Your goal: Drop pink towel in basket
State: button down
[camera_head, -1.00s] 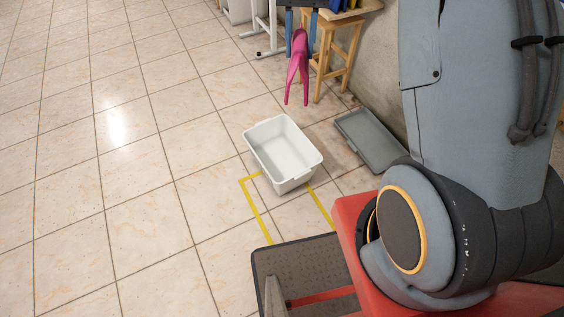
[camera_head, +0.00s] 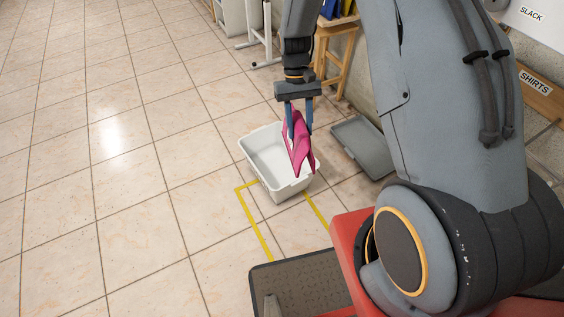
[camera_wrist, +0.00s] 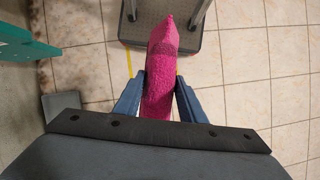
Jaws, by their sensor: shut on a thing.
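The pink towel (camera_head: 298,146) hangs limp from my gripper (camera_head: 299,122) in the head view. My gripper points down, with its two blue fingers shut on the towel. The towel overlaps the right part of the white basket (camera_head: 262,156) in the head view; I cannot tell exactly how high it hangs above it. The basket stands on the floor, and the part of its inside that shows looks empty. In the wrist view the towel (camera_wrist: 160,85) runs between the blue fingers (camera_wrist: 160,100).
A grey lid or tray (camera_head: 362,147) lies on the floor right of the basket, by the wall. A wooden stool (camera_head: 340,60) stands behind it. Yellow tape (camera_head: 254,222) marks the floor in front. The tiled floor (camera_head: 100,200) at left is clear.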

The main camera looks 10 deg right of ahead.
aim_at(280, 169)
jog(key=z, duration=0.05)
jog(key=k, duration=0.3)
jog(key=u, duration=0.3)
jog(key=i, duration=1.3)
jog(key=z, duration=0.5)
